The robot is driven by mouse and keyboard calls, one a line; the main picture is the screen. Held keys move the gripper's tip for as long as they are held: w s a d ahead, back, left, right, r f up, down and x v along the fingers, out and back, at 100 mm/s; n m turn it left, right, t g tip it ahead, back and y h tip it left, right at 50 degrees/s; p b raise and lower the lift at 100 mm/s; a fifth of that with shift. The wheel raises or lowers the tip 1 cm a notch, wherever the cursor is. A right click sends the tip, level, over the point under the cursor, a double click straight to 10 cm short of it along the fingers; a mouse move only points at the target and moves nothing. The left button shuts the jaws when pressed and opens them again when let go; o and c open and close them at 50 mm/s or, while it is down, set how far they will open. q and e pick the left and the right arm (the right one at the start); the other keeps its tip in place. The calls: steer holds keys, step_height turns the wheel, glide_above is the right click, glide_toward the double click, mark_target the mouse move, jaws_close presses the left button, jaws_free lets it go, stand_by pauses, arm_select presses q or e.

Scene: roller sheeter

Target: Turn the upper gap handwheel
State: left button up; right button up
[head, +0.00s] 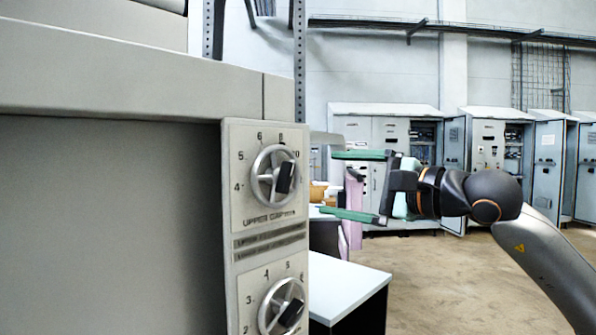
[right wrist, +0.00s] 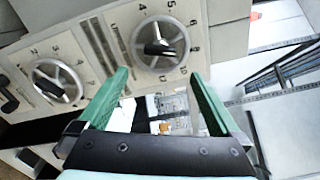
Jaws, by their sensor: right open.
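The upper gap handwheel (head: 275,176) is a silver round dial with a black grip bar, on a light panel with numbers around it and the label "UPPER GAP" below. It also shows in the right wrist view (right wrist: 160,45), ahead of the fingertips. My right gripper (head: 348,184) has green fingers, spread apart and pointing left, to the right of the handwheel in the head view. In the right wrist view my right gripper (right wrist: 163,75) is open and empty, its fingertips on either side of the dial's lower part in the picture. Whether they touch the panel cannot be told. My left gripper is not in view.
A second, similar lower handwheel (head: 282,306) sits below on the same panel (head: 243,215). A white-topped table (head: 345,287) stands to the right of the machine. Grey cabinets (head: 385,135) line the back wall. Open floor lies at right.

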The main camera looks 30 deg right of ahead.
mark_target(292, 179)
steer(key=p+x, duration=0.4)
steer(key=x, duration=0.5)
steer(key=shift+a+r, duration=0.1)
steer(key=shift+r, duration=0.1)
steer(key=shift+w+a+f+p, duration=0.15)
steer(key=shift+w+p, duration=0.15)
steer(key=shift+w, duration=0.25)
steer(key=shift+c, duration=0.2)
steer(key=c, duration=1.3)
steer(key=shift+o, duration=0.2)
